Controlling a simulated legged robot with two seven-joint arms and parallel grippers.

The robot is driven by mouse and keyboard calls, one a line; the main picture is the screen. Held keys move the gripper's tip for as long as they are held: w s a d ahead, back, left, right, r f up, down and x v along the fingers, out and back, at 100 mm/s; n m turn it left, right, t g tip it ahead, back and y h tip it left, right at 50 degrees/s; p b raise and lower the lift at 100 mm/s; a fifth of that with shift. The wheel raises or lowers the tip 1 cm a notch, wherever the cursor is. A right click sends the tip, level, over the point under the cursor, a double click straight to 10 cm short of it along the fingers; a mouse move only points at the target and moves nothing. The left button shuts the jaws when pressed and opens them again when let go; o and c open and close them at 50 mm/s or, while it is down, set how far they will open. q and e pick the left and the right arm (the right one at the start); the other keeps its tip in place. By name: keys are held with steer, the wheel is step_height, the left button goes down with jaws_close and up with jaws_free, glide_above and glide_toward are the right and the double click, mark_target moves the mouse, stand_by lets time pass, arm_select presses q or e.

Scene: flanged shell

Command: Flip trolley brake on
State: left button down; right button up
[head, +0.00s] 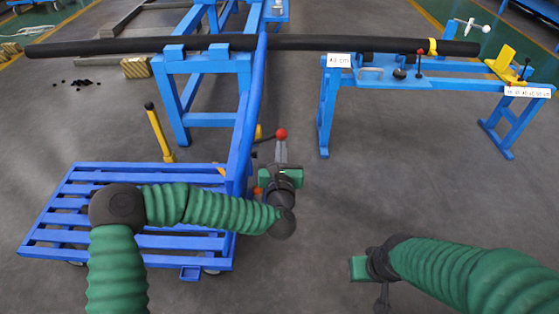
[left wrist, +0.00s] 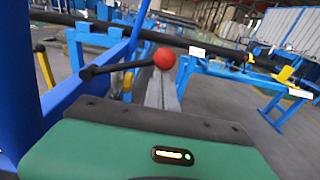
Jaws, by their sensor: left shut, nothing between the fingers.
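The blue trolley (head: 130,249) has a slatted deck and a tall blue side bar. A dark lever with a red ball knob (head: 281,133) sticks out to the right from that bar; the knob also shows in the left wrist view (left wrist: 164,58). My left gripper (head: 281,146) is shut and empty, with its grey fingertips (left wrist: 161,88) close at the knob. I cannot tell whether they touch it. The lever runs roughly level in the left wrist view. My right gripper (head: 357,268) is low at the right, away from the trolley; its fingers cannot be made out.
A long black pipe (head: 330,43) lies across blue stands at the back. A blue bench (head: 400,75) with small fittings stands at the back right. A yellow handle with a black tip (head: 159,133) rises behind the deck. The grey floor between trolley and bench is clear.

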mark_target(277, 137)
arm_select(q)
steer(key=shift+a+r+n+p, duration=0.2)
steer(key=shift+a+r+n, duration=0.1)
steer(key=shift+r+n, duration=0.45)
steer(key=shift+a+r+n+p, duration=0.2)
steer(key=shift+a+r+n, duration=0.05)
steer(key=shift+r+n, duration=0.5)
arm_select(e)
steer(key=shift+r, duration=0.5)
